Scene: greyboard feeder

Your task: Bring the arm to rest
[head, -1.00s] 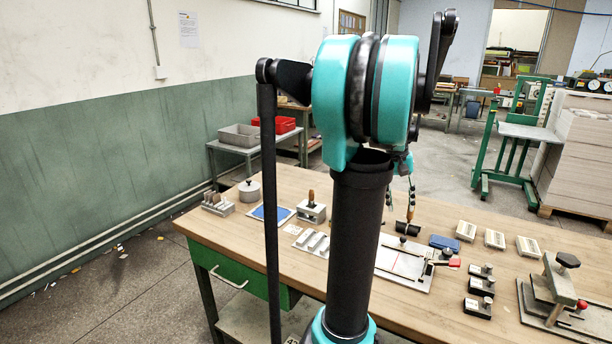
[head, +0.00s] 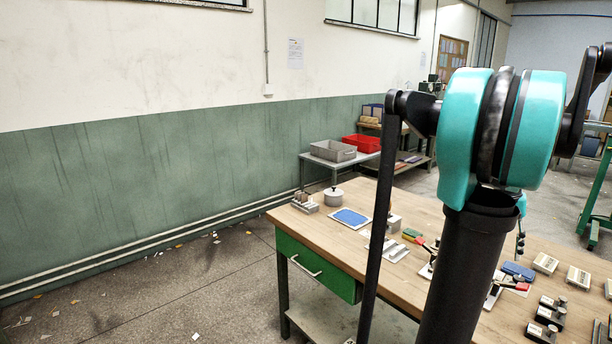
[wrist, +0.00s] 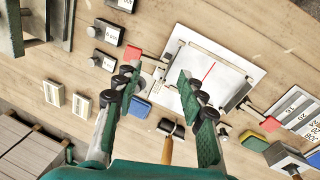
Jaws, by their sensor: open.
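My gripper (wrist: 160,85) shows in the wrist view with its two green-faced fingers spread apart and nothing between their tips. It is above the wooden workbench (wrist: 165,22). A black roller with a wooden handle (wrist: 168,150) shows below, between the fingers' lower parts in the picture and apart from them. In the head view my teal and black arm stands upright at the right, and most of my gripper is hidden behind it. Only a small dark part of the gripper shows beside the arm.
The bench carries a white board with a red line (wrist: 230,62), a blue pad (head: 350,218), a lidded grey pot (head: 333,197) and several small blocks. Grey (head: 333,151) and red (head: 362,143) trays stand behind. The floor left of the bench is open, with scraps.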

